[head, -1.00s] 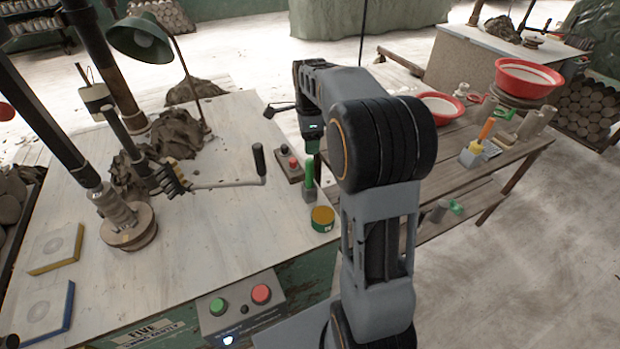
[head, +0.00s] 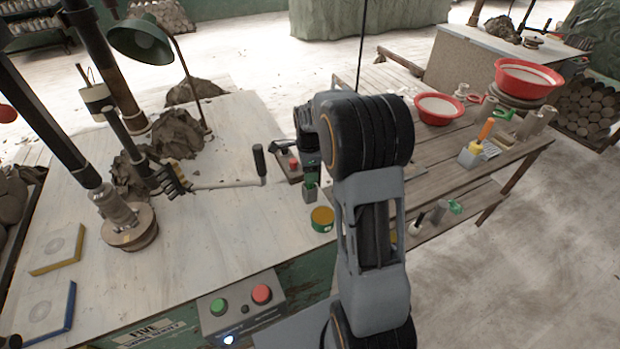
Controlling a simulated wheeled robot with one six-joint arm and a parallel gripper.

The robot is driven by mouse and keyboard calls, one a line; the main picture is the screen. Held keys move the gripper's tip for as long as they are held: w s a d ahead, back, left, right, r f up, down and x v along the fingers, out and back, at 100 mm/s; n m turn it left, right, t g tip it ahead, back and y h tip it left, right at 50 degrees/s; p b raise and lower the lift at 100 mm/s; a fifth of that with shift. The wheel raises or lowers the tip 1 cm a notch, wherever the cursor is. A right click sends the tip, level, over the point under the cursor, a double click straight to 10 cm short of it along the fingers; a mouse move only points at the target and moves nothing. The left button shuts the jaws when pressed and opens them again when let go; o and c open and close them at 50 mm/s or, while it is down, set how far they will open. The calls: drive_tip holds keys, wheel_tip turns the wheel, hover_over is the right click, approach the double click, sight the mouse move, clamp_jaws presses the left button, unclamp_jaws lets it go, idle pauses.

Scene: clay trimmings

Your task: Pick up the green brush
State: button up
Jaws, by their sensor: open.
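The green brush (head: 310,190) stands upright at the right edge of the white worktable, its grey block-shaped lower part resting on the top. Only a little green shows above the grey part in the head view; the upper handle is hidden behind my gripper. My gripper (head: 311,178) points down directly over the brush, its tips at the height of the handle. It is open; the fingers are small and dark here, so I cannot tell whether they touch the handle.
A yellow-and-green tin (head: 322,219) stands just in front of the brush. A small button box (head: 288,166) lies behind it. A black-handled lever (head: 260,165) reaches in from the left. The slatted bench (head: 430,185) at right holds red basins (head: 439,109) and an orange-handled tool (head: 486,130).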

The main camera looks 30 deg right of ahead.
drive_tip(key=shift+f, duration=0.1)
drive_tip(key=c, duration=1)
